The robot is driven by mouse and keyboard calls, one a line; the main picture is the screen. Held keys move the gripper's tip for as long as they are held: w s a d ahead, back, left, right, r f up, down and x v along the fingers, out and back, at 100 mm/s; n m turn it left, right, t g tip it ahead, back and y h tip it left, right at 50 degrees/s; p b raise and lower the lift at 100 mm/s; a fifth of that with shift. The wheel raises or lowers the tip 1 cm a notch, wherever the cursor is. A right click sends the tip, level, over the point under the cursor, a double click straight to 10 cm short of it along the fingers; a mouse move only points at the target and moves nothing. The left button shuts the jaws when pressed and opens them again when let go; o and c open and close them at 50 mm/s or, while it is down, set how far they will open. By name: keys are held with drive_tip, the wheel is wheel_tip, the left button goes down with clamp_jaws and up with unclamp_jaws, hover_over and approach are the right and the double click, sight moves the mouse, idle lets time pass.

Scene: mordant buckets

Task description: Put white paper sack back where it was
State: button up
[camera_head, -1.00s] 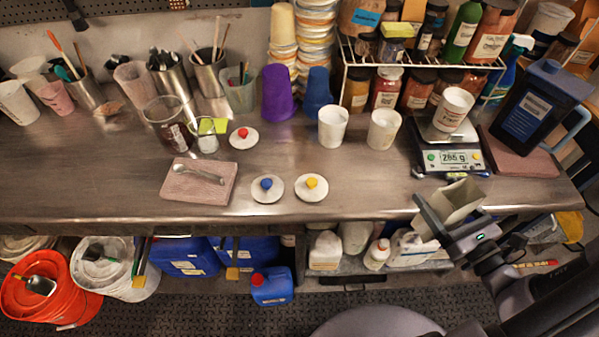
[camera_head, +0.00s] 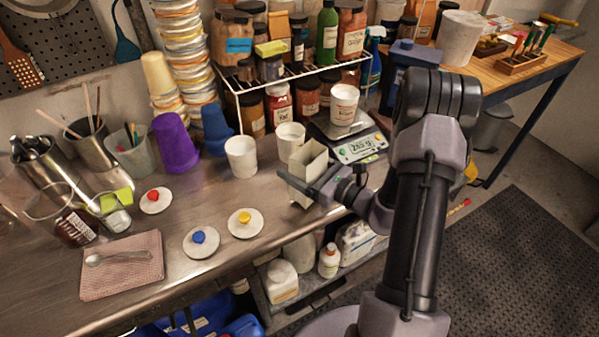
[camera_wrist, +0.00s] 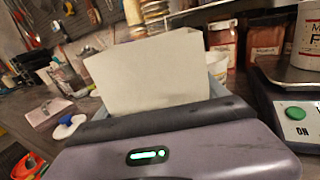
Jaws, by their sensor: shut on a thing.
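The white paper sack (camera_head: 309,166) is a small, open-topped, cream-white bag. My gripper (camera_head: 318,186) is shut on it and holds it tilted near the bench's front edge, in front of the white tubs and left of the scale. In the wrist view the sack (camera_wrist: 150,75) fills the middle, above my gripper's body. The fingertips are mostly hidden, and I cannot tell whether the sack touches the bench.
The scale (camera_head: 358,146) carries a labelled white tub (camera_head: 343,104). Two white tubs (camera_head: 241,157) stand behind the sack. Lids with yellow (camera_head: 246,224) and blue (camera_head: 199,246) knobs lie to the left. A wire rack (camera_head: 290,78) of jars stands behind. A wooden table (camera_head: 530,66) is at far right.

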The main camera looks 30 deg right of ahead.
drive_tip(key=shift+f+b, duration=0.3)
drive_tip(key=shift+f, duration=0.7)
drive_tip(key=o, duration=1.6)
drive_tip(key=shift+r, duration=0.15)
drive_tip(key=shift+s+d+r+p, duration=0.15)
drive_tip(key=shift+p, duration=0.2)
drive_tip(key=p+v, duration=0.1)
drive_tip(key=v, duration=1)
drive_tip(key=shift+s+p, duration=0.3)
drive_tip(key=shift+d, duration=0.1)
